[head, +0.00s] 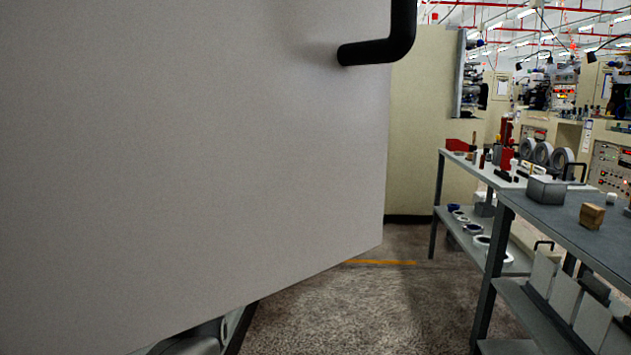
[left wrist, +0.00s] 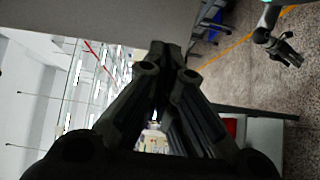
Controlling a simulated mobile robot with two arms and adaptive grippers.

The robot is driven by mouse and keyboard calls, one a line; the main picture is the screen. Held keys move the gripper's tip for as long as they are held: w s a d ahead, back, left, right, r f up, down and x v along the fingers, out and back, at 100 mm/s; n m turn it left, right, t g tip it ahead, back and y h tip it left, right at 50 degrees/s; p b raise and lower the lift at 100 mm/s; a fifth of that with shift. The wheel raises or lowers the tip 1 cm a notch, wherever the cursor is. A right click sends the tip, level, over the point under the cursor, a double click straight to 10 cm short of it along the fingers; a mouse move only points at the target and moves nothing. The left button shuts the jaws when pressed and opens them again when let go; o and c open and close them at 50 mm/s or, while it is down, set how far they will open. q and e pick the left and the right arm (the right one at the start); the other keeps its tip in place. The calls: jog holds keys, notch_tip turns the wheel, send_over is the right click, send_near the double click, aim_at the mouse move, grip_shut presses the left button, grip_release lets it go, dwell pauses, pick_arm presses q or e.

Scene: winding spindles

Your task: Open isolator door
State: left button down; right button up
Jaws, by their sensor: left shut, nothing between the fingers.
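The isolator door (head: 200,150) is a large flat pale grey panel. It fills the left and middle of the head view and stands at an angle, with its lower edge above the floor. A black bent handle (head: 375,52) is on it near the upper right edge. My left gripper (left wrist: 168,48) shows in the left wrist view, its dark fingers together and empty, by a grey-brown flat surface. I cannot tell if it touches that surface. The left gripper is not seen in the head view. A dark gripper, apparently my right one (left wrist: 288,52), hangs at the upper right, small and blurred.
A metal table (head: 575,207) with boxes and small parts stands at the right, with a lower shelf. A beige cabinet wall (head: 425,130) stands behind the door. Speckled floor (head: 350,310) is free between door and table, with a yellow line (head: 385,262).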

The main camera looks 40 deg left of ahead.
aim_at(319, 178)
pick_arm(q)
jog(key=x, duration=1)
jog(key=shift+d, duration=0.5)
pick_arm(e)
jog(key=shift+v, duration=0.95)
pick_arm(q)
jog(key=shift+d, duration=0.1)
pick_arm(e)
jog(key=shift+d, duration=0.1)
